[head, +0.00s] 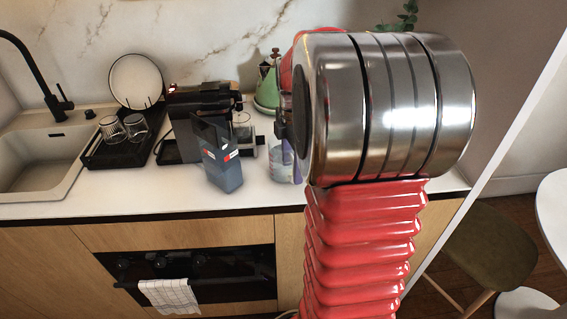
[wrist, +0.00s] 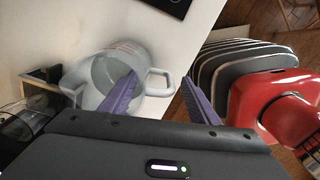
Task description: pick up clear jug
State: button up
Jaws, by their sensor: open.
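The clear jug (wrist: 110,72) stands on the white counter in the wrist view, seen from above, with a loop handle at its right and another projection at its left. In the head view the jug (head: 281,163) is partly hidden behind my arm. My gripper (wrist: 158,77) is open, its two purple fingers pointing toward the jug. The jug's right handle shows between the fingertips in the picture. The left finger overlaps the jug's body in the picture; I cannot tell whether it touches. In the head view my gripper is mostly hidden by my arm.
A dark blue carton (head: 221,160) stands left of the jug, before a black coffee machine (head: 195,105). A green kettle (head: 267,88) is behind. A black tray (head: 115,148) with glasses sits beside the sink (head: 45,160). The counter's front edge is close.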

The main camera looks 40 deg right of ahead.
aim_at(292, 179)
notch_tip(292, 179, down, 4)
jog(key=shift+f, duration=0.15)
dwell(0.6)
grip_shut()
dwell(0.5)
